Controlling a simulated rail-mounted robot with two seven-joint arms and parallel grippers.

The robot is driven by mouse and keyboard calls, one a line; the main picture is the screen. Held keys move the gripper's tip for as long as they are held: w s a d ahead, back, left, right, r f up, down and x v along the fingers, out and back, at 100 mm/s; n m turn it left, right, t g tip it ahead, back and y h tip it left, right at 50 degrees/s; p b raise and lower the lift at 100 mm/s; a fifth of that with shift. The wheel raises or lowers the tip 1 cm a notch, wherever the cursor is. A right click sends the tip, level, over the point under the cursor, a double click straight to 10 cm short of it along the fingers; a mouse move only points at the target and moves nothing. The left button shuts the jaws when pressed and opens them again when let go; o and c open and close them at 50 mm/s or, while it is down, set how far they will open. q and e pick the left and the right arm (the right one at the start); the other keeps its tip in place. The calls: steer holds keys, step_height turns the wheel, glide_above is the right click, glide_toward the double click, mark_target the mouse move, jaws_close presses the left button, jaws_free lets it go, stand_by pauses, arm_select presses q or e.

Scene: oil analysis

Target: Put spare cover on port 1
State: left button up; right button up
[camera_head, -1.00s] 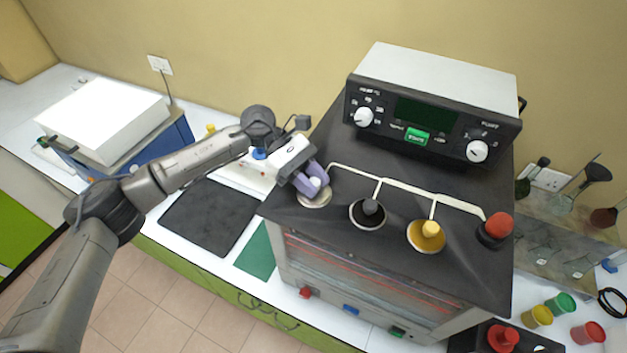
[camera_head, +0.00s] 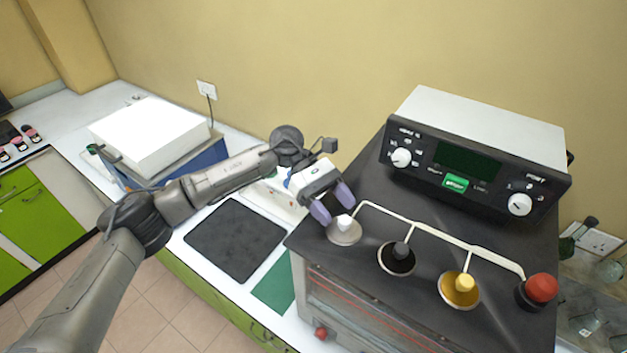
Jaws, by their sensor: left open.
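A white-knobbed silver cover (camera_head: 344,232) sits on the leftmost port of the black-topped machine (camera_head: 430,215); I take this to be the spare cover on port 1. It looks flat and seated. My left gripper (camera_head: 334,205) is open, its two purple fingers just behind and above the white knob, apart from it as far as I can tell. My right gripper is not in view.
A control unit (camera_head: 475,155) with dials stands at the back of the machine. A raised white pipe (camera_head: 430,231) branches toward the ports. A black mat (camera_head: 235,239) and a green mat (camera_head: 275,284) lie left of the machine. Glassware (camera_head: 585,320) stands at the right.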

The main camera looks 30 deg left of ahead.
arm_select(q)
steer(key=b+v, duration=0.3)
steer(key=v, duration=0.7)
steer(key=shift+a+r, duration=0.2)
steer(key=shift+a, duration=0.1)
steer(key=shift+a, duration=0.1)
